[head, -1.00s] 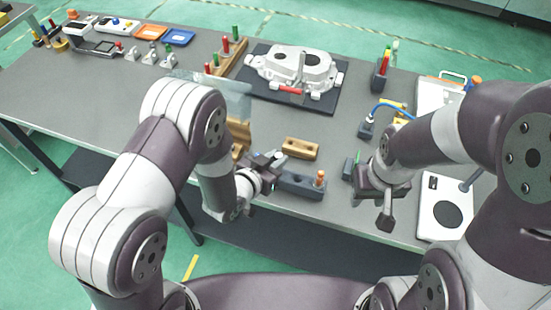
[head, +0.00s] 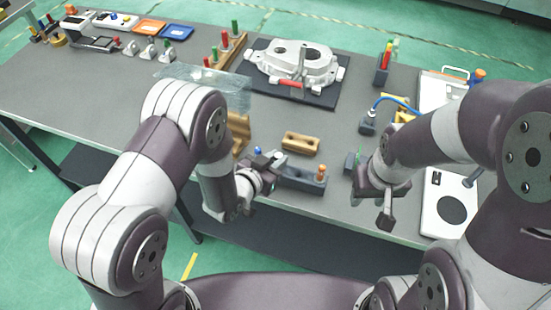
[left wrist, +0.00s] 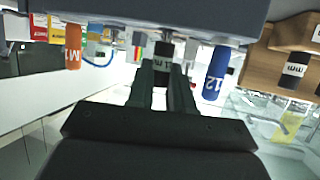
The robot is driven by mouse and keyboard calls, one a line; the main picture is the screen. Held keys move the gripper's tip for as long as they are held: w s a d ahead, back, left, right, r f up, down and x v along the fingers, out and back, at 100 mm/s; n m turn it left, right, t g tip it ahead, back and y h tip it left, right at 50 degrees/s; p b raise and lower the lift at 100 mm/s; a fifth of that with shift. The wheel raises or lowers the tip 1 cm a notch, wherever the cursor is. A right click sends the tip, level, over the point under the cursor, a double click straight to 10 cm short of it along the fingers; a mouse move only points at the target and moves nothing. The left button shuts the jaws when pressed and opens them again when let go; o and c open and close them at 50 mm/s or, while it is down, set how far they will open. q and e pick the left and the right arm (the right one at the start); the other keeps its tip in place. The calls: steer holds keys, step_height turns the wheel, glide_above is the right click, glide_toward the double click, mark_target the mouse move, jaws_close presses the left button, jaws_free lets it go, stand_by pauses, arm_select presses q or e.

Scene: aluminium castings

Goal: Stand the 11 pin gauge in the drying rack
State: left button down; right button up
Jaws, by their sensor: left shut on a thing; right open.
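My left gripper (head: 274,166) is at the left end of a dark grey block (head: 305,181) near the front edge of the bench. In the left wrist view its fingers (left wrist: 163,78) are shut on a dark pin gauge (left wrist: 163,49) whose label is partly covered. The pin is close to the block (left wrist: 150,12); I cannot tell whether it still sits in it. A blue pin marked 12 (left wrist: 215,72) and an orange pin (left wrist: 73,45) are on either side. My right gripper (head: 380,207) is open and empty at the front edge. I cannot tell which holder is the drying rack.
A wooden block with holes (head: 300,143) lies behind the grey block. A wooden rack with red and green pins (head: 224,52) stands further back, left of a casting (head: 322,68) on a dark mat. A clear sheet-like thing (head: 236,92) is behind my left arm.

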arm_select(q)
steer(key=shift+f+b, duration=0.9)
steer(key=shift+f, duration=0.25)
steer(key=c, duration=0.9)
jaws_free()
steer(key=shift+r, duration=0.1)
steer(key=shift+c, duration=0.2)
steer(key=shift+s, duration=0.1)
steer(key=v, duration=1.2)
steer(key=shift+s+a+r, duration=0.15)
steer(key=shift+s+r, duration=0.05)
